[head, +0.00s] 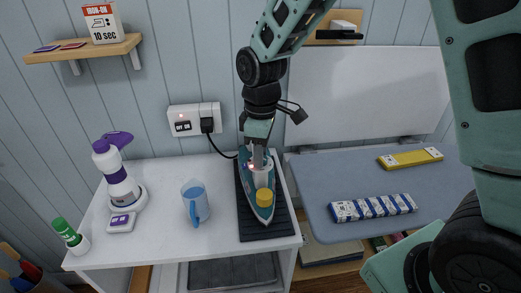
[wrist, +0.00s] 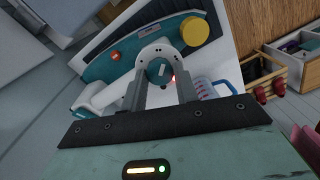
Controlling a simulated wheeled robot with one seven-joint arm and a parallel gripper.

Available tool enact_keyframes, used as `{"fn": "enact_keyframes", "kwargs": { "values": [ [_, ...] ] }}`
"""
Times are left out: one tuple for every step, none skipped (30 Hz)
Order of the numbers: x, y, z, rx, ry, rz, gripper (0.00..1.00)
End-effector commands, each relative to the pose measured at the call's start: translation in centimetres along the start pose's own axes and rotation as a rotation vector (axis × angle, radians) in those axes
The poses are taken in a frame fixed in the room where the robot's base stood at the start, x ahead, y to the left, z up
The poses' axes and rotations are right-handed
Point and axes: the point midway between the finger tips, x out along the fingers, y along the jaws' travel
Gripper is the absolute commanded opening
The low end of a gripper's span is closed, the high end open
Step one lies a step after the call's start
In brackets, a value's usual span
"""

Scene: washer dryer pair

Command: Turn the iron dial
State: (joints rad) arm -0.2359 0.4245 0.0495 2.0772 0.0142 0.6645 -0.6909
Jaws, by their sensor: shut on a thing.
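The iron (head: 252,207) is teal and white and rests on a dark ribbed mat (head: 270,232) on the white cabinet top. In the wrist view the iron's teal body (wrist: 97,68) carries a round teal dial (wrist: 158,70) with a white pointer mark, set in a white collar. A small red light glows beside the dial. A yellow round cap (wrist: 194,31) and a red button (wrist: 115,56) are also on the iron. My gripper (wrist: 159,84) has its two fingers on either side of the dial, shut on it. In the head view my gripper (head: 258,158) comes down from above and hides the dial.
A blue measuring jug (head: 195,203), a purple-and-white spray bottle (head: 117,178) and a green-capped bottle (head: 70,236) stand left of the iron. A blue-grey ironing board (head: 310,190) at right holds a striped box (head: 373,208) and a yellow box (head: 410,158). A wall socket (head: 194,119) is behind.

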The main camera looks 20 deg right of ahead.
Motion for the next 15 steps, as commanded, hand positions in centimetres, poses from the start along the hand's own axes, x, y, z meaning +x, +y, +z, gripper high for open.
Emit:
{"fn": "enact_keyframes", "kwargs": {
  "values": [
    [-0.17,0.03,-0.03,0.044,0.003,0.001,0.07],
    [-0.17,0.04,-0.03,0.073,0.004,0.001,0.07],
    [-0.17,0.05,-0.03,0.111,0.006,0.002,0.07],
    [-0.17,0.05,-0.02,0.14,0.007,0.002,0.07],
    [-0.16,0.05,-0.01,0.168,0.007,0.002,0.07],
    [-0.16,0.05,0.01,0.206,0.009,0.002,0.07],
    [-0.16,0.04,0.01,0.235,0.009,0.001,0.07],
    [-0.16,0.04,0.01,0.264,0.01,0.001,0.07],
    [-0.15,0.02,0.01,0.301,0.012,0.001,0.07],
    [-0.15,0.01,0.0,0.329,0.013,0.001,0.07],
    [-0.15,0.01,0.0,0.356,0.014,0.001,0.07],
    [-0.14,0.01,-0.01,0.392,0.016,0.001,0.07],
    [-0.14,0.0,-0.01,0.417,0.017,0.001,0.07],
    [-0.14,0.01,0.0,0.443,0.018,0.001,0.07],
    [-0.14,0.01,0.0,0.476,0.019,0.001,0.07]
  ]
}}
